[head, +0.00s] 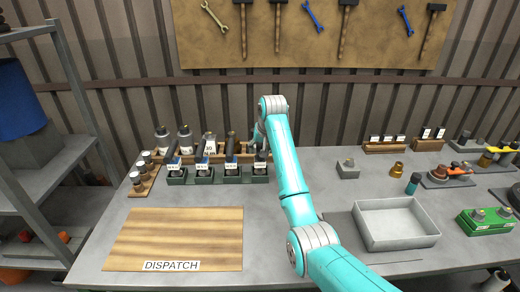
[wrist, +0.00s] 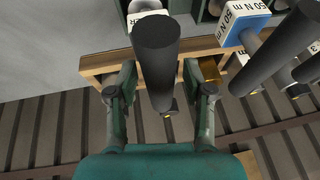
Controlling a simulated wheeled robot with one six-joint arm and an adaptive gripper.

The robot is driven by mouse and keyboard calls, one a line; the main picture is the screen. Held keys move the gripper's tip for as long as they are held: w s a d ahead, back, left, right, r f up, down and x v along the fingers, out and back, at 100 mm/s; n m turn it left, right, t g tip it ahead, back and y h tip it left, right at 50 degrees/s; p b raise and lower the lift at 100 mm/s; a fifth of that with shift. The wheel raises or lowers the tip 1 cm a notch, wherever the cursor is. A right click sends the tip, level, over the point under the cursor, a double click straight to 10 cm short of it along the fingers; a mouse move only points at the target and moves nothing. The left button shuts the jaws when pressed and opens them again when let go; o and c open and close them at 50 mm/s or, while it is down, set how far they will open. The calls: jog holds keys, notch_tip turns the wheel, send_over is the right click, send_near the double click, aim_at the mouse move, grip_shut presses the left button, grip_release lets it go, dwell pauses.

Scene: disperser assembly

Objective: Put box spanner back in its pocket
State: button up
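My gripper (wrist: 160,75) is low over the back of the tool rack in the wrist view, with its two green fingers apart. A dark cylindrical handle (wrist: 157,50) stands between the fingers, with narrow gaps seeming to show on both sides. I cannot tell whether this handle belongs to the box spanner. In the head view the green pocket rack (head: 204,181) holds several dark-handled tools with white labels. My arm hides the gripper's fingertips there, near the rack's right end. No tool can be clearly singled out as the box spanner.
More dark handles (wrist: 272,55) and a blue labelled tool head (wrist: 236,25) stand close to the right of my gripper in the wrist view. In the head view, a grey tray (head: 396,244) lies right of my arm and a wooden dispatch board (head: 180,235) lies front left.

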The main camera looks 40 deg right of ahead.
jog(key=shift+s+r, duration=0.15)
jog(key=shift+r, duration=0.45)
jog(key=v, duration=1.1)
jog(key=shift+s+a+f, duration=0.1)
jog(key=shift+s, duration=0.1)
